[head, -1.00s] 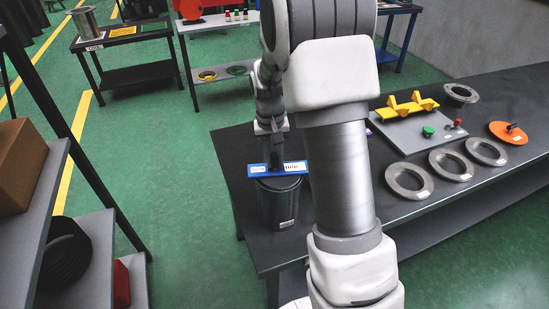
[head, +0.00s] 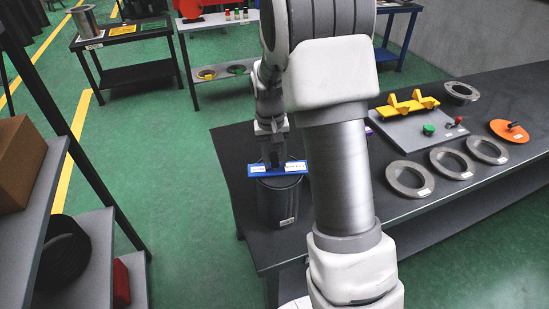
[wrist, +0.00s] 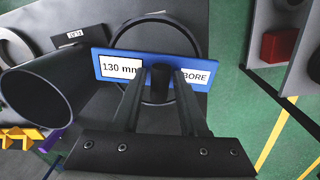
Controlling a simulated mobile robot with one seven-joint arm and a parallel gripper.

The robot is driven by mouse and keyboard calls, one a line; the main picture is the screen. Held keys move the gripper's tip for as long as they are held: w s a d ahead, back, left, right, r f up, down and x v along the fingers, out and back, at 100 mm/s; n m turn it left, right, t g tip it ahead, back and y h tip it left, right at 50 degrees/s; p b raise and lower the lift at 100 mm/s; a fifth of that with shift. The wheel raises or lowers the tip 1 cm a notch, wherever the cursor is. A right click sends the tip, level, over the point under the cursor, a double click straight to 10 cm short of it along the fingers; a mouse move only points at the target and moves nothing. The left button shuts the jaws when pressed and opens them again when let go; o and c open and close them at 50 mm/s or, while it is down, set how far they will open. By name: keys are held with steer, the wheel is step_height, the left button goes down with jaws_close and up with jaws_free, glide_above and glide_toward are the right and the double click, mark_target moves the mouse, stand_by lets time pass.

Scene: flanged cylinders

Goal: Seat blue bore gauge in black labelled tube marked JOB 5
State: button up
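The blue bore gauge (wrist: 205,78) is a flat blue bar labelled "130 mm" and "BORE", with a dark upright handle (wrist: 160,84). In the head view the blue bar (head: 262,172) lies across the top of a black tube (head: 281,205). The wrist view shows that tube's round rim (wrist: 158,20) around and under the bar; what is inside is hidden. The tube's small label is too small to read. My gripper (wrist: 160,78) is around the handle, its fingers apart with gaps on both sides. It also shows in the head view (head: 273,160).
Another dark open tube (wrist: 60,92) stands close on the left in the wrist view, by a small tag (wrist: 74,36). Grey rings (head: 410,179), a yellow fixture (head: 407,105) and an orange disc (head: 509,131) lie on the dark bench (head: 460,205). A shelf (head: 85,255) stands left.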

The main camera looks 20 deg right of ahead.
steer(key=shift+o, duration=1.2)
steer(key=shift+r, duration=0.1)
step_height(320, 180, up, 17)
steer(key=a+b, duration=0.1)
steer(key=shift+w, duration=0.15)
steer(key=shift+a+r, duration=0.1)
steer(key=shift+r, duration=0.05)
